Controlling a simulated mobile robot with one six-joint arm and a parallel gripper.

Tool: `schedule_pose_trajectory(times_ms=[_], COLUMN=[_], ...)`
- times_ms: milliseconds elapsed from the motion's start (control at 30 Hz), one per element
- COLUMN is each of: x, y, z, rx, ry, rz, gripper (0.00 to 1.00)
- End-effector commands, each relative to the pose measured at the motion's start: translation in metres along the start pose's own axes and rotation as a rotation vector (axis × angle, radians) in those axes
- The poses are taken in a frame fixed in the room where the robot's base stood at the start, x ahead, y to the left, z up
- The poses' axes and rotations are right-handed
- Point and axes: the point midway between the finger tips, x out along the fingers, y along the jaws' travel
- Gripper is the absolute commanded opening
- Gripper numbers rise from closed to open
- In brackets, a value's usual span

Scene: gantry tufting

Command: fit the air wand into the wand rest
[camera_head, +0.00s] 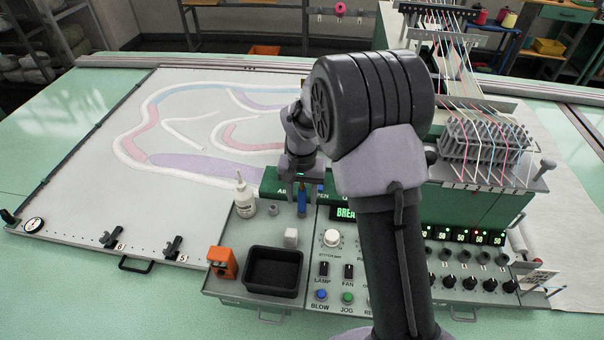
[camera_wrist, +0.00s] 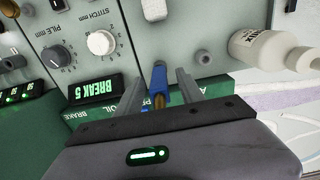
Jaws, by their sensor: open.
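The air wand (camera_wrist: 160,84) is blue with a brass-coloured part nearer my gripper. In the wrist view it lies between the two fingers of my gripper (camera_wrist: 157,74), which stand apart with a visible gap on each side. In the head view my gripper (camera_head: 301,187) is over the back left of the control panel, around the blue wand (camera_head: 302,199). The wand's far end meets a grey upright holder, apparently the wand rest (camera_wrist: 153,10), which also shows in the head view (camera_head: 302,211). How deep the wand sits is hidden.
A white bottle (camera_head: 244,199) stands close left of the wand. A small grey peg (camera_head: 273,211), a white block (camera_head: 291,238), a black tray (camera_head: 273,270) and an orange box (camera_head: 222,262) are nearby. Knobs and a green display (camera_wrist: 95,90) lie to the other side.

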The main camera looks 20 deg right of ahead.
Motion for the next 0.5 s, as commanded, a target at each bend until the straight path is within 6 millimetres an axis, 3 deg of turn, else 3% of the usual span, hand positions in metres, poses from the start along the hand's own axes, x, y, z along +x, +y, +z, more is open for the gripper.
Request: schedule_pose_trajectory(times_ms=[300, 500], x=[-0.095, -0.140], y=[0.000, 0.000], z=[-0.001, -0.001], rx=[0.000, 0.000], ry=[0.005, 0.002], rz=[-0.002, 0.000], gripper=[0.45, 0.45])
